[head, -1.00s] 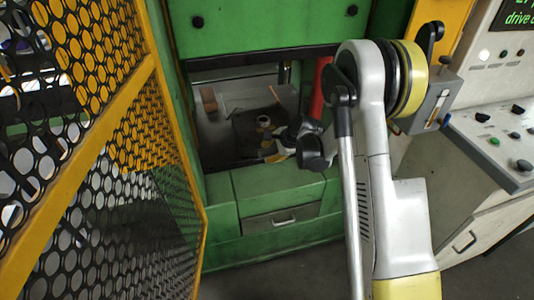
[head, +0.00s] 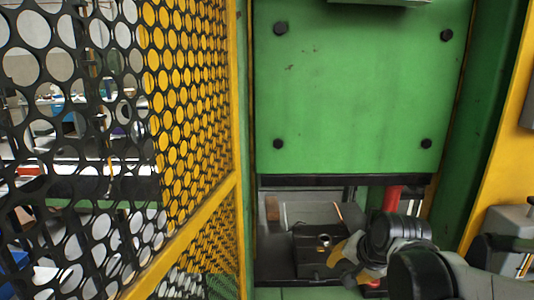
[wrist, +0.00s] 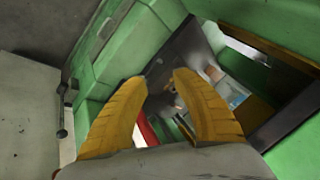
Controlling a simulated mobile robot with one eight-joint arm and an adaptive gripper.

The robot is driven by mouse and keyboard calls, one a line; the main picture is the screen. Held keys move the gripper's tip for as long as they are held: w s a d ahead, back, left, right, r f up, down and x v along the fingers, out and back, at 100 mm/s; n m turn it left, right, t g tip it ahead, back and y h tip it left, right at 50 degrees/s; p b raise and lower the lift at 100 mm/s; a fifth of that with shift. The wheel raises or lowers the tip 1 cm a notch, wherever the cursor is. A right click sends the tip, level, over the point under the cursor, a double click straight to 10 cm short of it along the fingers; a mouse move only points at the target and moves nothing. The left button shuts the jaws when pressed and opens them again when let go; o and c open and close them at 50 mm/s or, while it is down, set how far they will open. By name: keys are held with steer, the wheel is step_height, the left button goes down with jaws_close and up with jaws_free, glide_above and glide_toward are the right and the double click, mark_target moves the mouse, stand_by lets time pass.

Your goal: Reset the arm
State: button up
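My gripper (head: 338,252) has yellow fingers and is at the lower part of the green machine's opening in the head view. The black and grey joints of my arm partly cover it there. In the wrist view, the two yellow fingers of my gripper (wrist: 161,76) are spread apart with nothing between them. The opening (wrist: 190,60) lies past the fingertips in that view, tilted.
A green panel (head: 355,95) with dark bolts hangs above the opening. Inside are a dark plate (head: 308,262) with a small round piece (head: 324,241), and a red cylinder (head: 391,197). A yellow-framed mesh guard (head: 190,110) stands left. A grey control box (head: 505,222) is at right.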

steer(key=s+r+n+h, duration=0.1)
steer(key=s+n, duration=0.6)
steer(key=s, duration=1)
steer(key=shift+d+r+t, duration=0.15)
steer(key=shift+d+t, duration=0.1)
steer(key=shift+t, duration=0.05)
steer(key=shift+w, duration=0.1)
